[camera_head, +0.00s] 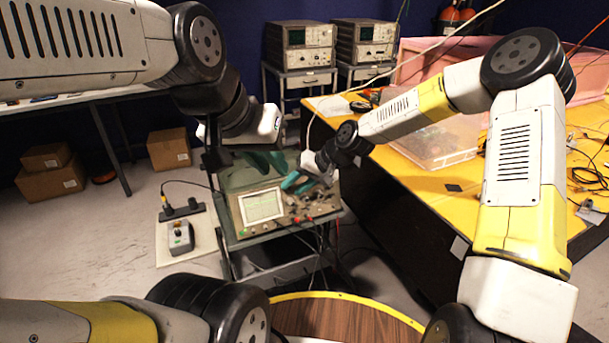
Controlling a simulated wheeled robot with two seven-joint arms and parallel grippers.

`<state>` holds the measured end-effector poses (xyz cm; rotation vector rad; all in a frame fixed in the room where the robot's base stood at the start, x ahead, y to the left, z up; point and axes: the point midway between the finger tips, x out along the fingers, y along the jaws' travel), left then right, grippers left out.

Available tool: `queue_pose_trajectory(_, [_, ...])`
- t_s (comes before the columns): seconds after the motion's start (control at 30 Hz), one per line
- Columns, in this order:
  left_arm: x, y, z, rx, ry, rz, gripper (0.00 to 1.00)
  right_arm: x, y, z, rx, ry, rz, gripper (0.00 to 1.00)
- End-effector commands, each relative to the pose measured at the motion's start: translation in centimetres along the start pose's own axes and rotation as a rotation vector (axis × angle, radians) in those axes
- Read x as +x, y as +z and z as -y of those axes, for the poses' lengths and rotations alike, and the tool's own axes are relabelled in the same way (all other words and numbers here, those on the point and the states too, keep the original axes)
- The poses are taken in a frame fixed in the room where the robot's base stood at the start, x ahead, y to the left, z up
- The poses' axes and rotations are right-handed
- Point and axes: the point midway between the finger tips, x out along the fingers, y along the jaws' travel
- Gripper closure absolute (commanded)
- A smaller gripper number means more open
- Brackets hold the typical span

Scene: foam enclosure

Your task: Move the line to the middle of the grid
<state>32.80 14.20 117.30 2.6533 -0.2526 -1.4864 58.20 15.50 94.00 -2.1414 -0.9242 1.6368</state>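An oscilloscope (233,194) with a lit, pale screen (262,205) stands on a cart in the middle. Its screen shows a grid, but the line on it is too small to make out. Knobs and red connectors sit on the panel right of the screen. My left gripper (266,162), with teal fingers, is above and behind the top of the oscilloscope. My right gripper (294,182), also teal-fingered, is at the upper part of the knob panel, right of the screen. I cannot tell whether it touches a knob. The finger gaps are unclear on both.
A yellow-topped table (408,165) with a clear box (436,145) stands at the right. Two instruments (300,46) stand on carts behind. A small device (181,237) lies on a board at the left. Cables hang below the oscilloscope. Cardboard boxes (169,149) sit on the floor.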

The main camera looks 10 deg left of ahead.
Motion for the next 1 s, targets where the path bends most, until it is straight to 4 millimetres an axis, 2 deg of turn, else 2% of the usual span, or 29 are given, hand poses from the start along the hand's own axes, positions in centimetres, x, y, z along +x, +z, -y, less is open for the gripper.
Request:
queue_pose_trajectory(0.03, [0.00, 0.00, 0.00, 0.000, 0.000, 0.000, 0.79, -0.01, 0.00, 0.00, 0.000, 0.000, 0.000, 0.68])
queue_pose_trajectory(0.2, [0.00, 0.00, 0.00, 0.000, 0.000, 0.000, 0.79, -0.03, 0.00, 0.01, 0.000, 0.000, 0.000, 1.00])
queue_pose_trajectory(0.63, [0.00, 0.00, 0.00, 0.000, 0.000, 0.000, 0.79, -0.02, 0.03, 0.20, -0.028, 0.026, 0.002, 1.00])
queue_pose_trajectory(1.0, [0.00, 0.00, 0.00, 0.000, 0.000, 0.000, 0.79, 0.02, 0.07, 0.91, -0.194, 0.195, 0.007, 1.00])
